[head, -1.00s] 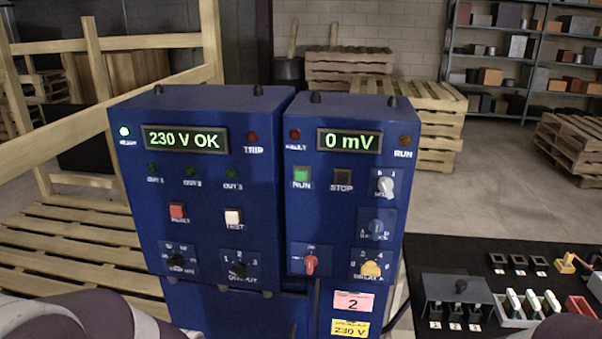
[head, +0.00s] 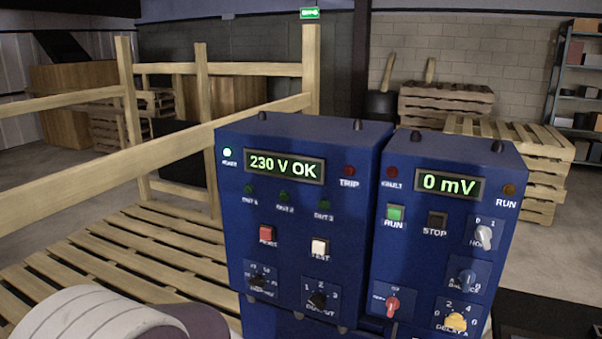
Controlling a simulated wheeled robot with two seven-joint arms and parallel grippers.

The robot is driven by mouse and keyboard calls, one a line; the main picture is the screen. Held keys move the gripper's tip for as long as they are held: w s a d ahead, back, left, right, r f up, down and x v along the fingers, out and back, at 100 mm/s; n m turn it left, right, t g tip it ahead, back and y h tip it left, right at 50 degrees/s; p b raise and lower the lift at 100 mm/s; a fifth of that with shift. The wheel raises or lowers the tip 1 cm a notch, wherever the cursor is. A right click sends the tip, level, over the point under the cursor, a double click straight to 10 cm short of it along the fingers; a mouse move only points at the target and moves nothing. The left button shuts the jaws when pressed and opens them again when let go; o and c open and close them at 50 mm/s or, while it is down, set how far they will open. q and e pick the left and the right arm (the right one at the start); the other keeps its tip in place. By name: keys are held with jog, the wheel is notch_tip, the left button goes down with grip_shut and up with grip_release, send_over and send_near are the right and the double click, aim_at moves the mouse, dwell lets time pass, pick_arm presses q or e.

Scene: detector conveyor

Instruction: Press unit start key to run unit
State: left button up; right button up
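The blue unit (head: 447,258) on the right has a display (head: 449,184) reading "0 mV". Its green RUN key (head: 395,213) sits at the upper left of the panel, with a dark STOP key (head: 436,223) beside it. The FAULT lamp (head: 391,171) is dim red and the RUN lamp (head: 509,190) is dim amber; both look unlit. Below are several switches and knobs, including a red knob (head: 392,305) and a yellow knob (head: 456,322). Part of my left arm shows at the lower left, but neither gripper is in view.
A second blue unit (head: 235,240) stands close on the left; its display (head: 284,166) reads "230 V OK" and a green lamp is lit. Wooden pallets and rails (head: 130,245) lie to the left. A black table edge (head: 540,318) shows at the lower right.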

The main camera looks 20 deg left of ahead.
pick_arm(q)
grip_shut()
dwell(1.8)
